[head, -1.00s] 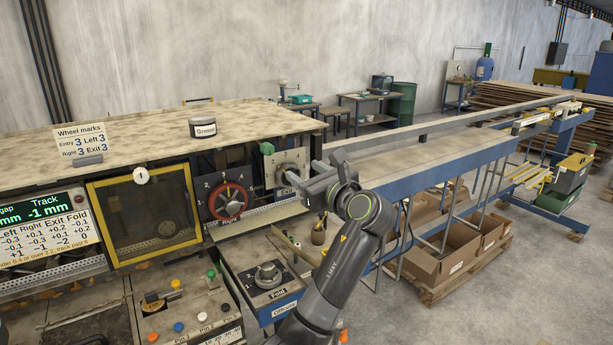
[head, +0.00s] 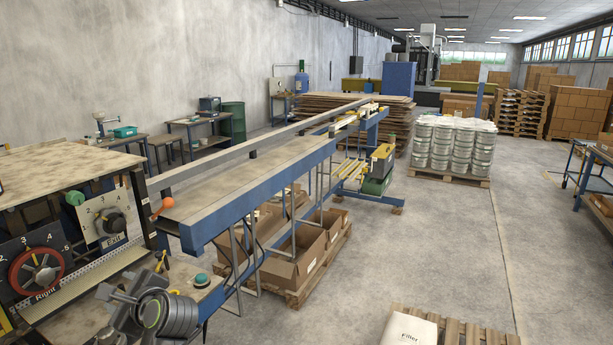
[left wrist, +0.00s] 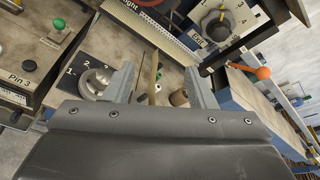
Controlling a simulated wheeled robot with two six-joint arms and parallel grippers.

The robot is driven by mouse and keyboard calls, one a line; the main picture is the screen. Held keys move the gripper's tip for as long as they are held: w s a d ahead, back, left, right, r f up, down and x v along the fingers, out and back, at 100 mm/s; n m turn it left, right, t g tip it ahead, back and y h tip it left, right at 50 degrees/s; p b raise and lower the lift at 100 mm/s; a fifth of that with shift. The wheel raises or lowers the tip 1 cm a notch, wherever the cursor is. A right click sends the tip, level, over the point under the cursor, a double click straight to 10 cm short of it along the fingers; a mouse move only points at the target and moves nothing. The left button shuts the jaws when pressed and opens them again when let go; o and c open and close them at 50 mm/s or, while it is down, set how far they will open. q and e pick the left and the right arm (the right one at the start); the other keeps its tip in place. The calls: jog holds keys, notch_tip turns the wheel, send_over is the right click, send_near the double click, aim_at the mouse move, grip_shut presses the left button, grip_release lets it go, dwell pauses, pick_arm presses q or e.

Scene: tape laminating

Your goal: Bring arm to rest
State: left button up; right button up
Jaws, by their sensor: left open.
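My left gripper (head: 112,312) is at the lower left of the head view, in front of the machine. In the left wrist view its two fingers stand apart (left wrist: 162,80) with nothing gripped between them. Beyond them are a bench top with a thin wooden stick and a small brown pot (left wrist: 179,97). The Exit dial (head: 113,222) is up and behind the gripper, apart from it; it also shows in the left wrist view (left wrist: 217,24). The red Right handwheel (head: 35,271) is left of it. My right gripper is not seen.
An orange ball-ended lever (head: 162,206) stands at the near end of the blue-framed conveyor (head: 240,195). Cardboard boxes (head: 290,262) sit beneath it. A pallet with a Filler sack (head: 410,328) lies at the bottom right. The floor between is clear.

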pick_arm(q)
jog(key=s+d+f+n+g+h, duration=0.15)
jog(key=s+f+n+h, duration=0.55)
jog(key=s+f, duration=1)
jog(key=s+d+f+n+g+h, duration=0.1)
jog(key=s+d+f+n+h, duration=0.15)
jog(key=s+n, duration=0.45)
jog(key=s+d+f+n+g+h, duration=0.1)
jog(key=s+d+f+n+g, duration=0.2)
jog(key=s, duration=0.8)
notch_tip(320, 180, down, 33)
jog(key=a+n+b, duration=0.1)
jog(key=a+b, duration=0.1)
jog(key=b, duration=0.6)
jog(key=s+d+f+b, duration=0.1)
jog(key=s+f+b, duration=0.2)
jog(key=s+f, duration=0.4)
jog(key=s+d+f+g+h+b, duration=0.1)
jog(key=s+f+b, duration=0.2)
jog(key=s+f, duration=0.5)
notch_tip(320, 180, down, 8)
jog(key=shift+r, duration=0.1)
